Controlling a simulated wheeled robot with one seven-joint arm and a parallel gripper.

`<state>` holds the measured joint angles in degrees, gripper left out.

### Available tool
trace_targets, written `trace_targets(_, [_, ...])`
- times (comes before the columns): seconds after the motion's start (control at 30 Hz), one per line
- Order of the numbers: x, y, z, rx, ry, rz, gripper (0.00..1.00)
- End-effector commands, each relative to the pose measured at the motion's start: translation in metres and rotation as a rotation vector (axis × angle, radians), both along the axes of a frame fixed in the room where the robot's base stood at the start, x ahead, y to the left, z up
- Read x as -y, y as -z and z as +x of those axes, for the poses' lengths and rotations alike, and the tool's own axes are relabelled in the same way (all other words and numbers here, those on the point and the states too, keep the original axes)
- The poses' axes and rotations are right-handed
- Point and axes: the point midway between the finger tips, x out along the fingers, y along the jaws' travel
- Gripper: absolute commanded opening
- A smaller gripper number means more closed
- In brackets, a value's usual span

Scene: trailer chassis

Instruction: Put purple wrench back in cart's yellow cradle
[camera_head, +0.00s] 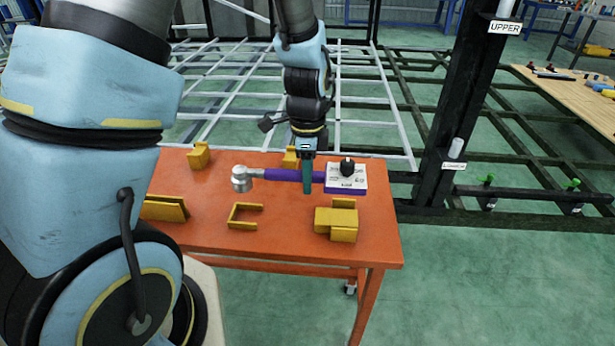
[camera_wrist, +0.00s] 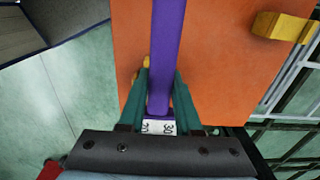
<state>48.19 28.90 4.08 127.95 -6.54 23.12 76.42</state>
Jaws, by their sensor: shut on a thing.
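The purple wrench (camera_head: 282,175) lies level across the picture above the orange cart (camera_head: 210,228), with a grey round head at its left end. My gripper (camera_head: 308,188) points down and is shut around the purple handle. In the wrist view the wrench (camera_wrist: 166,45) runs up between the green fingers (camera_wrist: 161,88), with a white scale by the jaws. A white-topped purple block with a dark knob (camera_head: 346,180) shows at the handle's right end; I cannot tell whether they join. Yellow cradle pieces stand on the cart: front middle (camera_head: 244,215), front right (camera_head: 337,220), front left (camera_head: 165,208).
More yellow holders stand at the cart's back left (camera_head: 198,156) and behind my gripper (camera_head: 290,157). A dark post (camera_head: 445,110) and the metal chassis frame (camera_head: 360,90) stand behind. A wooden table (camera_head: 570,92) is at far right. Green floor right of the cart is clear.

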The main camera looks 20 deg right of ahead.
Motion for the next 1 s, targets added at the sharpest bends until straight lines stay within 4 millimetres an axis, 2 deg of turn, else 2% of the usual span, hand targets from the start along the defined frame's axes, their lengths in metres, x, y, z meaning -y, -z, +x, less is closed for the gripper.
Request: trace_targets(1.0, [0.000, 0.086, 0.000, 0.001, -0.001, 0.000, 0.00])
